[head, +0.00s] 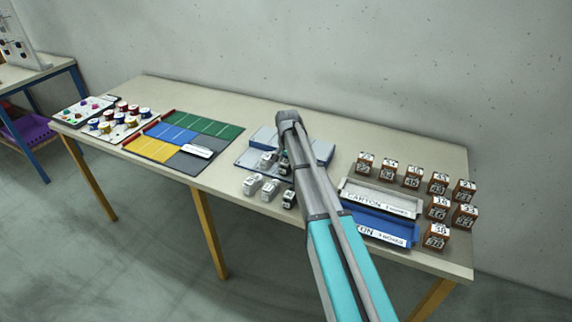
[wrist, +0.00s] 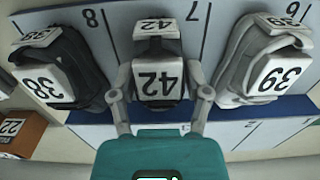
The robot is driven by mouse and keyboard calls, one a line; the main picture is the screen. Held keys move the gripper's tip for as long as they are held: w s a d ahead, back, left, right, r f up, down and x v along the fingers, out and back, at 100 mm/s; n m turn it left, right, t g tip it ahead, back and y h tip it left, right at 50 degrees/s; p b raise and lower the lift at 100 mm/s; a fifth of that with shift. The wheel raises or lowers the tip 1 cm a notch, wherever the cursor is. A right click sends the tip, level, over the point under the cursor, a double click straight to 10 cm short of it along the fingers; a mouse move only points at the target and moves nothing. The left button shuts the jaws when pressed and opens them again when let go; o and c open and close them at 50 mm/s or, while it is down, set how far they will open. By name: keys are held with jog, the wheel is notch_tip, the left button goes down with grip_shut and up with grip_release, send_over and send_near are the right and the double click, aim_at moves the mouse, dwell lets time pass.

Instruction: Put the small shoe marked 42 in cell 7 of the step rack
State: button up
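The small dark shoe marked 42 (wrist: 160,72) stands in the middle of the wrist view, in the column labelled 7 of the step rack (wrist: 116,28). My gripper (wrist: 160,85) has one finger on each side of this shoe and looks closed on it. The shoe's underside is hidden, so I cannot tell whether it rests on the step. A dark shoe marked 38 (wrist: 60,70) is at cell 8, and a light shoe marked 39 (wrist: 265,65) is at cell 6. In the head view my arm covers part of the rack (head: 245,159).
Several loose shoes (head: 270,190) stand at the table's front edge before the rack. Carton trays (head: 384,197) and several brown marked boxes (head: 437,235) are to the right. A coloured mat (head: 175,135) and a board of spools (head: 115,128) lie to the left.

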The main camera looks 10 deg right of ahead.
aim_at(287, 159)
jog(key=o, duration=0.3)
jog(key=shift+o, duration=0.2)
jog(key=shift+r, duration=0.1)
notch_tip(287, 159, up, 12)
jog(key=p, duration=1.2)
jog(key=shift+r, duration=0.1)
dwell(0.7)
jog(key=s+n, duration=0.7)
jog(key=s, duration=2.2)
jog(key=shift+s+a, duration=0.15)
jog(key=shift+a, duration=0.1)
